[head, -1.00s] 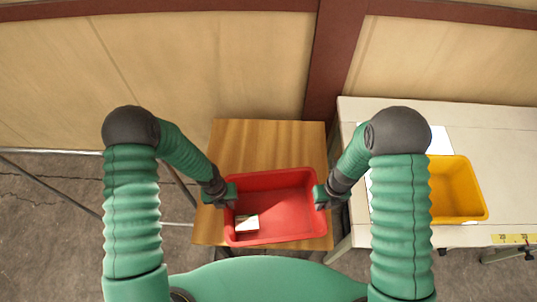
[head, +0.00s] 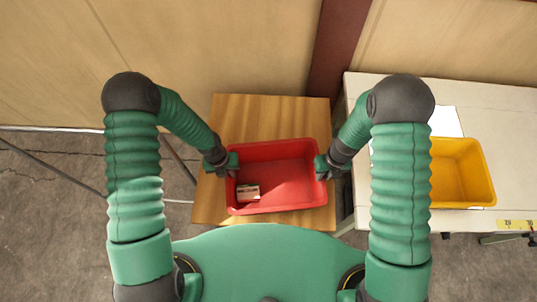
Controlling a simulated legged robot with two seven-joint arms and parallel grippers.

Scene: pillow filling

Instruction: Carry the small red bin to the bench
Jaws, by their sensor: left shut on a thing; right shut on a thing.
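The small red bin (head: 285,155) is over the wooden table in the middle of the head view. A small pale box with a dark stripe (head: 248,192) lies inside it at the left. My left gripper (head: 232,164) is shut on the bin's left wall. My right gripper (head: 322,166) is shut on its right wall. The fingertips are partly hidden by the hands. From above I cannot tell whether the bin rests on the table or hangs just over it. The bench (head: 495,105) is the long pale table at the right.
The wooden table (head: 245,115) stands against the panel wall. A yellow bin (head: 462,170) sits on the bench, with a white sheet (head: 447,121) behind it. A yellow label (head: 515,224) is at the bench's front edge. The bench's back right surface is clear.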

